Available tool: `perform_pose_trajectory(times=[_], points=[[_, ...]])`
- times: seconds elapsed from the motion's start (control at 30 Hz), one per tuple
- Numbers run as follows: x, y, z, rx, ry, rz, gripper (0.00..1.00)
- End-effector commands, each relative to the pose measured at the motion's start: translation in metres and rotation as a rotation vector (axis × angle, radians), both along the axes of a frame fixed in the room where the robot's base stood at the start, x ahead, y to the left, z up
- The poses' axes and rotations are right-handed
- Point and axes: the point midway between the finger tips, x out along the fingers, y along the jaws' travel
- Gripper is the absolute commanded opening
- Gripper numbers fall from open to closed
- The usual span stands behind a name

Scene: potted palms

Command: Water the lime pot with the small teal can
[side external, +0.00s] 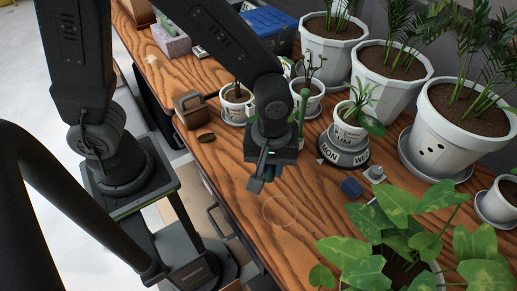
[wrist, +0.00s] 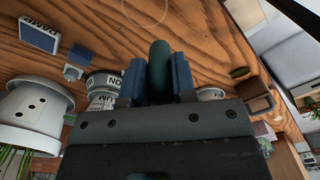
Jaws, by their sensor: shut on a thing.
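My gripper (side external: 262,178) points down over the wooden table in the side view. In the wrist view its blue fingers (wrist: 158,82) are shut on a dark green, rounded thing (wrist: 158,66). I cannot tell whether this is the small teal can; its spout and handle do not show. In the side view the held thing is hidden by the gripper. Small white pots stand behind the gripper: one at left (side external: 236,105), one in the middle (side external: 313,98) and one at right (side external: 348,131) on a dark ring with day names. I cannot read "lime" on any pot.
Large white palm pots (side external: 393,80) line the back. A leafy plant (side external: 400,235) fills the front right. A brown block (side external: 192,108) stands left, and a small blue box (side external: 351,187) lies right. The wood around a faint pale circle (side external: 280,212) is clear.

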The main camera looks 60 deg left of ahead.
Motion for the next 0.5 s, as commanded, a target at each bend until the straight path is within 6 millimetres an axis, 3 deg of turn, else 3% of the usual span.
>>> perform_pose_trajectory(times=[0.5], points=[[-0.001,-0.002,-0.044,-0.069,0.06,0.0,0.0]])
